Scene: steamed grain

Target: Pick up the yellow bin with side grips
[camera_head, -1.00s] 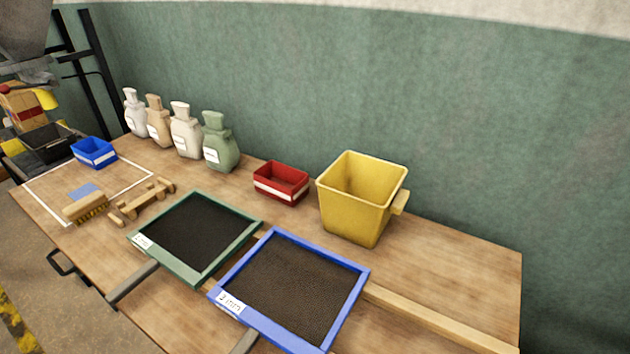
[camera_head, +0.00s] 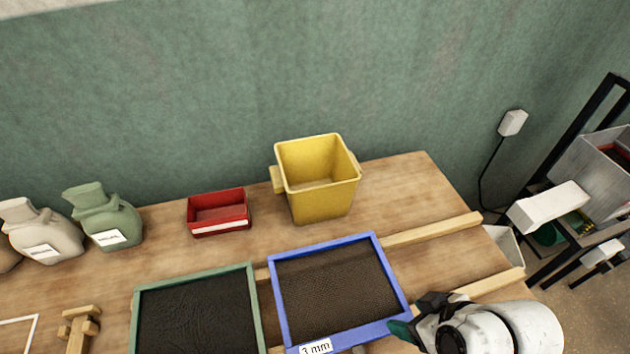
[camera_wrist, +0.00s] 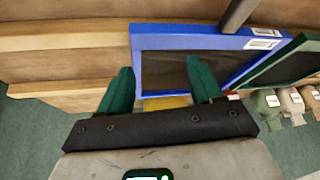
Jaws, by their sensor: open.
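The yellow bin (camera_head: 322,192) stands upright on the wooden table near its back right, close to the green wall. It is open at the top, with a grip block (camera_head: 277,179) on its left side; the right grip shows only as a small edge. In the wrist view a yellow patch (camera_wrist: 165,103) shows between the fingers, mostly hidden by my gripper body. My gripper (camera_wrist: 160,82) has its two green fingers wide apart with nothing held between them. In the head view it is at the lower right, beside the blue sieve's right corner, in front of and apart from the bin.
The blue-framed sieve (camera_head: 389,260) lies in front of the bin, with a green-framed sieve (camera_head: 251,290) to its left. A red box (camera_head: 218,213) stands left of the bin, then sacks (camera_head: 104,216). Wooden rails (camera_head: 432,231) cross the table's right side. Free tabletop lies right of the bin.

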